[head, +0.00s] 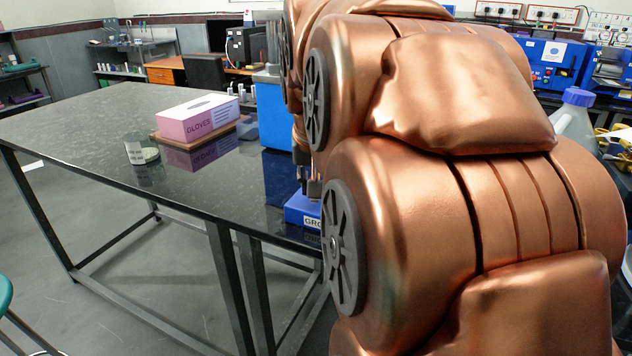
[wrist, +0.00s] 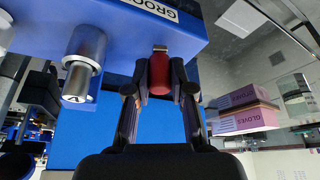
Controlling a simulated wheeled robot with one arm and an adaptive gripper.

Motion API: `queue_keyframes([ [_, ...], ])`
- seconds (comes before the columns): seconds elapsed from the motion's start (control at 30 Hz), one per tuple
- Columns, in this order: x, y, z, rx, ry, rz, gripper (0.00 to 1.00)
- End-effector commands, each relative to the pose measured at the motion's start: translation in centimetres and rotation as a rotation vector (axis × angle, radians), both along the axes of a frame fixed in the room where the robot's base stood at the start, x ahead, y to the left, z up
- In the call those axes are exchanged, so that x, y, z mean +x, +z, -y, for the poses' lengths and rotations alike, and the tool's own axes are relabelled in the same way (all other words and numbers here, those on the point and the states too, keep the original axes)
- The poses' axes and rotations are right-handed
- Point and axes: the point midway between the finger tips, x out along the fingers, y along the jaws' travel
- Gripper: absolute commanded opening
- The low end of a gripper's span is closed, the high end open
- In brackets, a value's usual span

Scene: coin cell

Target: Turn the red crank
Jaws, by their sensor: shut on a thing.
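The red crank handle (wrist: 159,78) shows in the wrist view, between the two dark fingers of my gripper (wrist: 160,92). The fingers are shut on it, one on each side. The handle stands in front of the blue machine (wrist: 112,30), which carries a white label starting "GROO". In the head view my gripper (head: 309,180) shows only in part, just above the blue machine's base (head: 300,208). My copper-coloured arm hides the rest of the machine and the crank there.
A silver cylinder (wrist: 83,62) sticks out from the machine beside my gripper. On the black table (head: 80,125) stand a pink gloves box (head: 190,124) on a wooden board and a glass jar (head: 140,153). The table's left part is clear.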

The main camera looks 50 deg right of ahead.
Motion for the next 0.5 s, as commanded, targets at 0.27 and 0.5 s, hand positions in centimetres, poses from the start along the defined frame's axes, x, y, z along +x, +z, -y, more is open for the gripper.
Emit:
queue_keyframes([
  [0.27, 0.02, -0.02, -0.05, 0.002, 0.002, 0.000, 0.24],
  [0.5, 0.02, 0.00, -0.03, 0.000, 0.002, 0.000, 0.33],
])
